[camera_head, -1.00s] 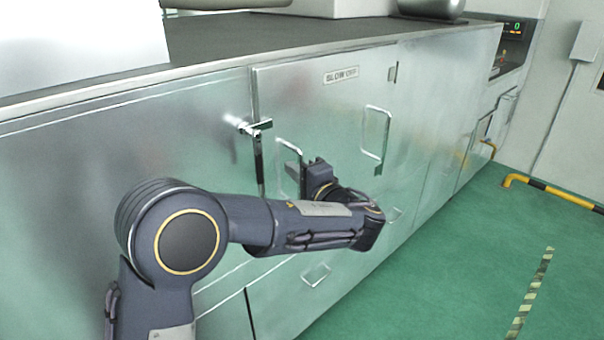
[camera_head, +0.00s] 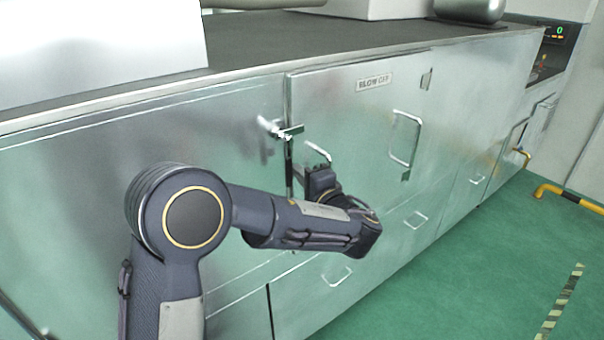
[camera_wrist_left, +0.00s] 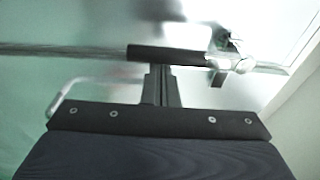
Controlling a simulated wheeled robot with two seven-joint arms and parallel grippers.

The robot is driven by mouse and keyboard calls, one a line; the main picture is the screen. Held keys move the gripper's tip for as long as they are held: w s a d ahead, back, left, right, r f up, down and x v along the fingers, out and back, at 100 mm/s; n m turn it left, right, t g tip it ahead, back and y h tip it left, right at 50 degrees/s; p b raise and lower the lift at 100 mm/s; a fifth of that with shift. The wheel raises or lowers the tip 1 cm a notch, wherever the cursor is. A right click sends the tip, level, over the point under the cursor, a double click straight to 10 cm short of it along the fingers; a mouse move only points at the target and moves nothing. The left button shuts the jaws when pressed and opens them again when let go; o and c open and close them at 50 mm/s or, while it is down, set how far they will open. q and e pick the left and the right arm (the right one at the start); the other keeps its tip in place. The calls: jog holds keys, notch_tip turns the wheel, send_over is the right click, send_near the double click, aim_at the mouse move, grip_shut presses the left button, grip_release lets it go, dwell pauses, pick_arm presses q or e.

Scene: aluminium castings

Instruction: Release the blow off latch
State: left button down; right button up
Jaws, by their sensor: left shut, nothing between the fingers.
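The blow off latch (camera_head: 281,131) is a metal fitting at the left edge of the door (camera_head: 345,115) labelled BLOW OFF. Its lever hangs down along the door seam, and its lower part is hidden behind my arm. In the left wrist view, the latch pivot (camera_wrist_left: 230,62) is right of centre and the dark lever grip (camera_wrist_left: 165,55) runs left from it. My left gripper (camera_head: 300,178) is shut and empty beside the lever. In the wrist view its fingers (camera_wrist_left: 160,75) end at the lever grip; I cannot tell whether they touch it.
Lower drawers have small handles (camera_head: 337,276). The dark countertop (camera_head: 300,48) overhangs above.

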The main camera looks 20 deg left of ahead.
aim_at(289, 179)
pick_arm(q)
jog(key=shift+s+a+f+m, duration=0.1)
jog(key=shift+s+a+m, duration=0.25)
jog(key=shift+m, duration=0.25)
jog(key=s+m, duration=0.1)
jog(key=s+a+m, duration=0.1)
jog(key=m, duration=0.1)
jog(key=shift+a+g, duration=0.2)
jog(key=shift+g, duration=0.1)
jog(key=s+a+r+m+g+p, duration=0.1)
jog(key=s+a+r+m+p, duration=0.2)
jog(key=s+a+r+m, duration=0.1)
notch_tip(289, 179, up, 3)
jog(key=shift+s+f+m, duration=0.15)
jog(key=shift+s+m, duration=0.5)
jog(key=shift+m, duration=0.35)
jog(key=shift+a+r, duration=0.15)
jog(key=shift+r, duration=0.05)
